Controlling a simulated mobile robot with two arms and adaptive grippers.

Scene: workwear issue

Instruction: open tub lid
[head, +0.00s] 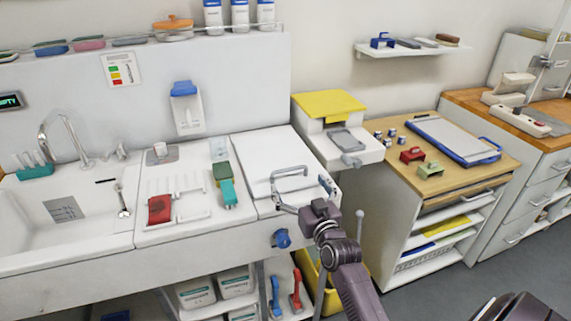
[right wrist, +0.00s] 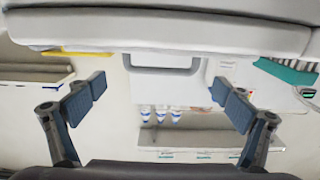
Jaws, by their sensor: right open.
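The tub has a white lid (head: 262,152) that lies flat and looks closed, right of the sink counter in the head view. A grey bar handle (head: 290,171) stands at the lid's front right part. My right gripper (head: 303,194) is open just in front of the handle. In the right wrist view the handle (right wrist: 163,70) shows ahead, between the two spread fingers of the gripper (right wrist: 161,100). The fingers look apart from it, and nothing is between them. My left gripper is not in view.
A blue knob (head: 281,238) is on the tub's front. A green brush (head: 225,185) and a red block (head: 160,209) lie on the counter to the left. A machine with a yellow top (head: 328,103) stands behind right. A wooden-topped cabinet (head: 470,177) stands further right.

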